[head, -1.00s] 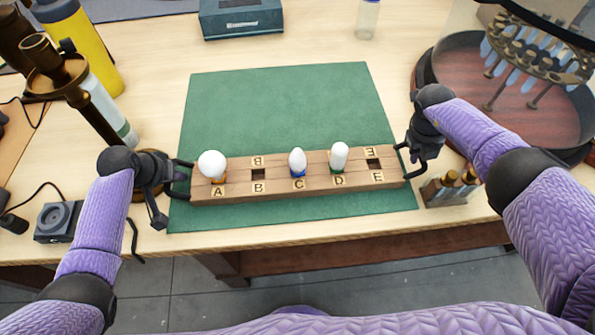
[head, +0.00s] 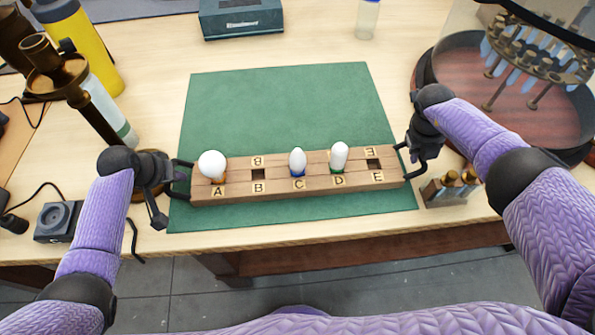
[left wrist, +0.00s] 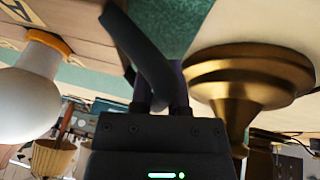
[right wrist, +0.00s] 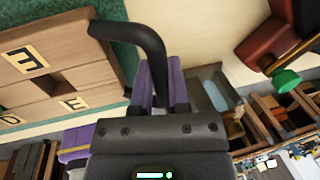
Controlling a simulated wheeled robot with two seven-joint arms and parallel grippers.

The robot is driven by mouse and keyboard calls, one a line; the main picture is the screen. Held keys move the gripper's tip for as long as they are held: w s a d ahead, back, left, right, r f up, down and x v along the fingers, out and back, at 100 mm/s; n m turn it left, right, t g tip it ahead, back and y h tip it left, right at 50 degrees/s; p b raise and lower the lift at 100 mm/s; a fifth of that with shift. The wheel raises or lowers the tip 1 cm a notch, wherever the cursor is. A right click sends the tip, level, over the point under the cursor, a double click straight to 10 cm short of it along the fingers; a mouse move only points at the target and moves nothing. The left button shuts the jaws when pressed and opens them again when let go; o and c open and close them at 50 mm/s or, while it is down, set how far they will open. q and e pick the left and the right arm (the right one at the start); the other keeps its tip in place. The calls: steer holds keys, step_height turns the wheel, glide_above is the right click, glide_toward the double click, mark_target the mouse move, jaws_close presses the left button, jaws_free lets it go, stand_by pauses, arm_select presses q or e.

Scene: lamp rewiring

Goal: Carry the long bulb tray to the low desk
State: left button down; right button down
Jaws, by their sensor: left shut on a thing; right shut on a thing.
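The long wooden bulb tray (head: 275,189) lies lengthwise across the front of the green mat, marked A to E. A round white bulb (head: 212,163) with an orange base stands at A, a white bulb (head: 297,160) with a blue base at C, and another (head: 339,156) with a green base at D. The openings at B and E are empty. My left gripper (head: 179,179) is shut on the tray's left dark handle, and my right gripper (head: 406,160) on the right one. I cannot tell whether the tray touches the mat. I cannot identify the low desk.
The green mat (head: 285,100) covers the middle of the wooden table (head: 320,45). A brass lamp stand (head: 85,100) is close by my left gripper. A small wooden holder (head: 450,190) and a round chandelier tray (head: 440,65) are near my right arm. Grey floor (head: 350,290) shows in front.

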arm_select(q)
steer(key=shift+r, duration=0.1)
stand_by(0.4)
